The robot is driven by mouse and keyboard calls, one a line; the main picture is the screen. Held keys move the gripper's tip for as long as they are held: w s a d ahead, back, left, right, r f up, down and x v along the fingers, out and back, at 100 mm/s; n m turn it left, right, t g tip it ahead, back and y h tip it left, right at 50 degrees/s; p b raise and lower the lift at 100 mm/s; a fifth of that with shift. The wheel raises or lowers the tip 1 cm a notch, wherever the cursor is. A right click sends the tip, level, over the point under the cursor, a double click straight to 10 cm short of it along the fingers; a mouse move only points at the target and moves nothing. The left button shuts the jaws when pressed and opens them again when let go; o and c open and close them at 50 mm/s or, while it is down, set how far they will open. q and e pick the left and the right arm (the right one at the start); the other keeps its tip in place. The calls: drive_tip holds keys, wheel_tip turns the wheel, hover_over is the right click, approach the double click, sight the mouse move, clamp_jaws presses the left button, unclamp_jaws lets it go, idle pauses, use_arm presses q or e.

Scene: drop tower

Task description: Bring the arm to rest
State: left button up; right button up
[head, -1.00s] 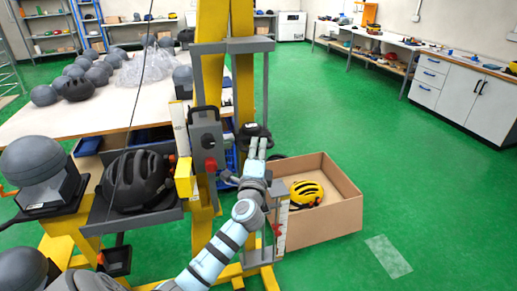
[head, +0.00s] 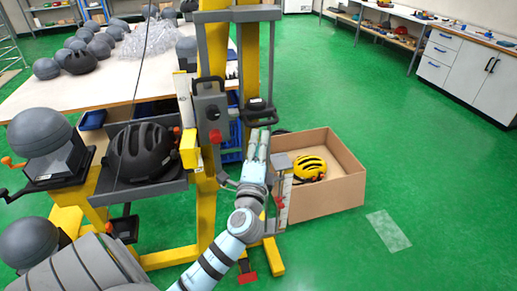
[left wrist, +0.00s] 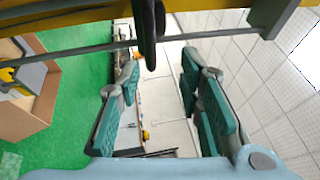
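My left gripper (head: 258,140) points up in front of the yellow drop tower (head: 207,225). Its fingertips are just below a black handle (head: 260,113) on the tower; I cannot tell whether they touch. The left wrist view shows its green-padded fingers (left wrist: 157,90) apart, with nothing between them. A black part (left wrist: 149,30) of the tower hangs beyond the fingertips there. My right gripper is in neither view.
A black helmet (head: 141,155) sits on a grey shelf left of the tower. A cardboard box (head: 335,190) with a yellow helmet (head: 310,168) stands on the floor at right. A table (head: 45,92) holds several grey headforms.

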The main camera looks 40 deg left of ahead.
use_arm(q)
drive_tip(key=shift+v, duration=1.1)
